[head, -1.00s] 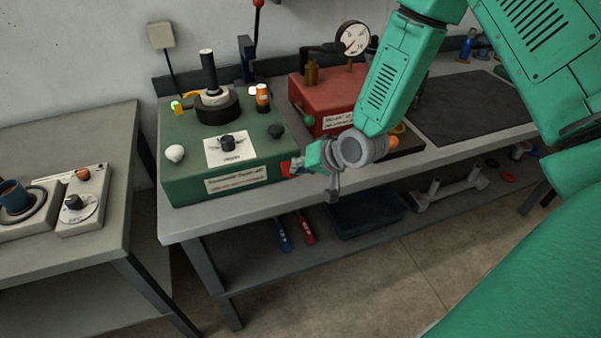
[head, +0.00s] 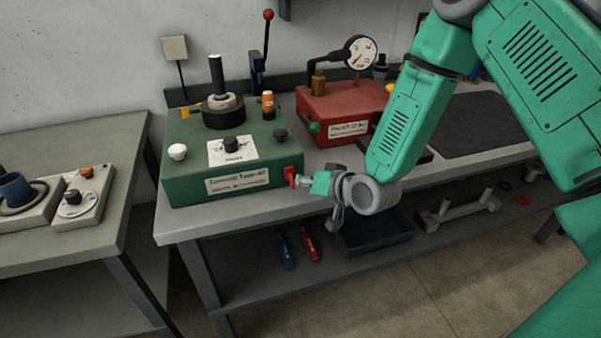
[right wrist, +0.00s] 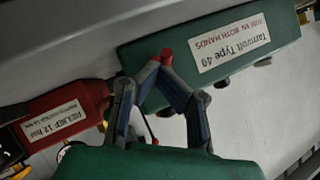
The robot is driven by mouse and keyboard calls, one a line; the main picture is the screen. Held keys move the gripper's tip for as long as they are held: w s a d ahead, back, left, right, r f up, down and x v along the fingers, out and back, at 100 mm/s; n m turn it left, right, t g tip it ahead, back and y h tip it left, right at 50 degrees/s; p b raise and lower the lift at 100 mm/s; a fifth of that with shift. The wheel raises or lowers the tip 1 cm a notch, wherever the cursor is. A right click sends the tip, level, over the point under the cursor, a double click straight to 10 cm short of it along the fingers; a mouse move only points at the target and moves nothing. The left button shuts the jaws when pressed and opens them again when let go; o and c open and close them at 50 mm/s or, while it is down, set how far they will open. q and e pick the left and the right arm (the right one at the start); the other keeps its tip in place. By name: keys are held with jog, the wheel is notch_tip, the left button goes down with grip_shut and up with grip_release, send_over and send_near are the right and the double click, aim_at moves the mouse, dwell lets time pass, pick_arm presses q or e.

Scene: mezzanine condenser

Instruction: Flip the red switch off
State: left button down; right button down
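The red switch (head: 290,176) is on the right side of the green box (head: 235,185), near its front corner. It looks like a small red handle. My right gripper (head: 309,182) is right beside it, its tip at or against the switch. In the right wrist view, the two fingers (right wrist: 161,68) slant together and their tips nearly meet just at the red switch (right wrist: 167,54). I cannot tell whether the switch is pinched between them. My left gripper is not in view.
A red box with a gauge (head: 345,115) stands right of the green box. A dark mat (head: 478,125) lies further right. Screwdriver-like tools and a dark bin (head: 375,237) are on the shelf below. Another bench (head: 70,200) stands at left, past a gap.

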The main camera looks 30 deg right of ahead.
jog(key=shift+a+r, duration=0.15)
jog(key=shift+a, duration=0.05)
jog(key=shift+s+r, duration=0.1)
jog(key=shift+r, duration=0.05)
jog(key=shift+a+r+p, duration=0.1)
jog(key=shift+r+p, duration=0.3)
jog(key=shift+p, duration=0.15)
jog(key=shift+r, duration=0.25)
jog(key=shift+f, duration=0.1)
